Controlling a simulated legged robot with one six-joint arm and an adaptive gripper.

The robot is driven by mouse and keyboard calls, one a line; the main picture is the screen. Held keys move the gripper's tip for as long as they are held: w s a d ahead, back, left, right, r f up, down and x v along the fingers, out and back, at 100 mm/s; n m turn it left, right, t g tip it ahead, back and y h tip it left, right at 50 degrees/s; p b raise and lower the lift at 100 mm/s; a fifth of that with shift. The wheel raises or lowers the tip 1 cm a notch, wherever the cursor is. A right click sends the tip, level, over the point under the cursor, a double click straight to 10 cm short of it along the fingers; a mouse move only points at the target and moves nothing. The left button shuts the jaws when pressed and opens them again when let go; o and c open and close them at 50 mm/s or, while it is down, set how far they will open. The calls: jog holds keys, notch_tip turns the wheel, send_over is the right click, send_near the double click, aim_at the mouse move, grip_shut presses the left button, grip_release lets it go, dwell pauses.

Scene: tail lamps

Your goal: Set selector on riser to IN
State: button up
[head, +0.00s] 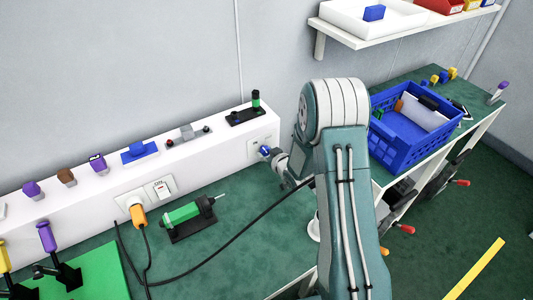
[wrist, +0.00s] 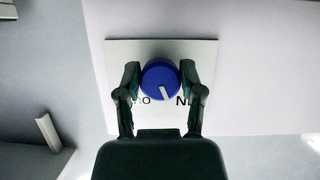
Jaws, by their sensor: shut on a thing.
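The selector is a round blue knob (wrist: 160,79) with a white pointer line on a pale square plate (wrist: 200,52). In the wrist view the line points down and slightly right. Black lettering below the knob is partly hidden by my fingers; an N shows at lower right and part of another label at lower left. My gripper (wrist: 160,82) is shut on the knob, one dark finger on each side. In the head view the blue knob (head: 264,151) is on the white riser's front face, at its right end, with my gripper (head: 273,154) reaching it from the right.
The white riser (head: 80,222) carries several small devices on top. A socket with an orange plug (head: 138,216) is on its front, and a black cable crosses the green bench. A green tool (head: 182,214) lies before it. A blue crate (head: 388,152) stands right of my arm.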

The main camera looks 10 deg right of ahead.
jog(key=shift+n+h, duration=0.4)
jog(key=shift+n, duration=0.1)
dwell(0.3)
jog(key=o, duration=1.2)
jog(key=shift+c, duration=0.2)
jog(key=shift+v, duration=3.6)
jog(key=shift+s+f, duration=0.1)
jog(key=shift+f, duration=0.05)
